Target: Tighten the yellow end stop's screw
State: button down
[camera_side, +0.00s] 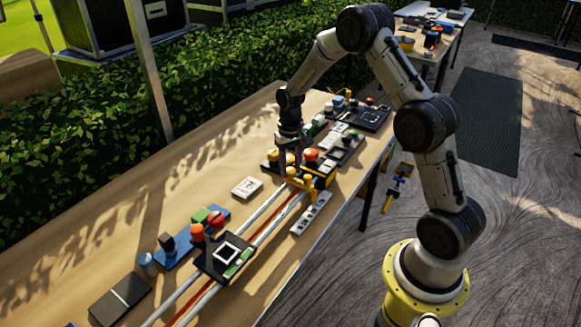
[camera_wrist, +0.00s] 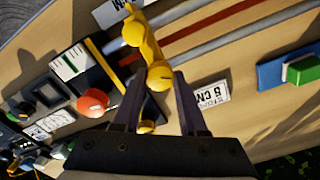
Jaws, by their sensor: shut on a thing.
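The yellow end stop (camera_side: 303,183) sits across the pale rails at the far end of the track. In the wrist view it is a yellow bar (camera_wrist: 148,50) with a rounded knob at each end. My gripper (camera_side: 287,170) reaches down to its left end from above. In the wrist view, the gripper's dark fingers (camera_wrist: 158,80) stand either side of the nearer yellow screw knob (camera_wrist: 158,76) and are shut on it. The finger contact is partly hidden in the side view. Whether the screw is tight cannot be seen.
A red knob (camera_wrist: 93,102) stands close to my left finger in the wrist view. A white label card (camera_side: 247,187) lies left of the rails. The table's left side is largely clear.

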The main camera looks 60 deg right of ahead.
aim_at(290, 170)
jog(key=shift+c, duration=2.2)
grip_release()
jog(key=shift+r, duration=0.15)
notch_tip(290, 170, up, 14)
jog(key=shift+f, duration=0.2)
jog(key=shift+a, duration=0.1)
